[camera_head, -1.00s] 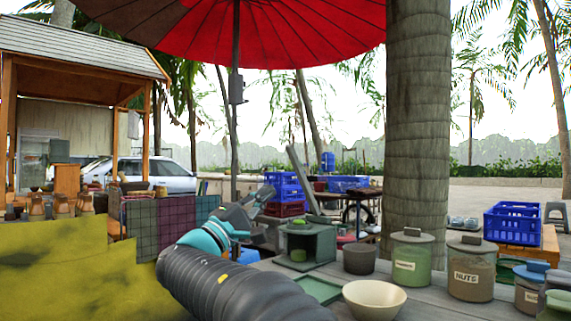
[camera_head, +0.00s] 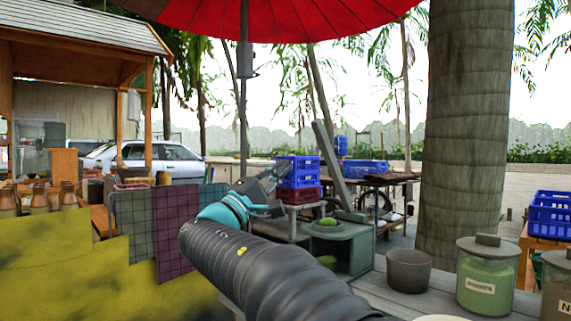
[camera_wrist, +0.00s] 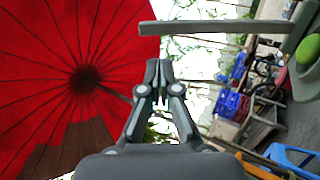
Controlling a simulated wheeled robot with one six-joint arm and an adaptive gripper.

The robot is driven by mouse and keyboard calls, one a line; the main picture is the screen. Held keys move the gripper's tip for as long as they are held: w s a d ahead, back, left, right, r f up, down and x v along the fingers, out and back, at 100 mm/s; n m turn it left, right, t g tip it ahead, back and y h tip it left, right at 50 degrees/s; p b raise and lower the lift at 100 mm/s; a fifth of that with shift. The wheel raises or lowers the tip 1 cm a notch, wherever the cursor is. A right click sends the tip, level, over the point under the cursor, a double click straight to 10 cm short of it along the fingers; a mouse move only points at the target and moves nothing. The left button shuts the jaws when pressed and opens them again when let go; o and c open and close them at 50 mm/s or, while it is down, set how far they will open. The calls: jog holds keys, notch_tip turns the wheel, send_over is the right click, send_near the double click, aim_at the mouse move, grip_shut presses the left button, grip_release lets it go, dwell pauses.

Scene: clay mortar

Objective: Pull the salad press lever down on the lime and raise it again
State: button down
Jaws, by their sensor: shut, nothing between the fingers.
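The salad press (camera_head: 355,257) is a dark grey-green box at the near end of the counter. Its long grey lever (camera_head: 331,160) stands raised and tilted above it. A green lime (camera_head: 328,222) sits on top of the press, and another green thing shows in its opening. My gripper (camera_head: 278,174) is shut and empty, left of the lever and above the press, apart from the lever in the picture. In the wrist view my gripper (camera_wrist: 159,66) points toward the lever (camera_wrist: 215,27), which crosses beyond the fingertips. The lime (camera_wrist: 308,48) is at the right edge there.
A dark pot (camera_head: 408,271) and a labelled jar (camera_head: 486,275) stand right of the press. A light bowl's rim (camera_head: 450,318) shows at the bottom edge. Blue crates (camera_head: 297,170) are behind. A checked cloth (camera_head: 178,232) hangs at left. Air around the lever is clear.

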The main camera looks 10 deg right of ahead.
aim_at(319, 136)
jog(key=p+x, duration=0.2)
jog(key=x, duration=1)
jog(key=shift+d, duration=0.2)
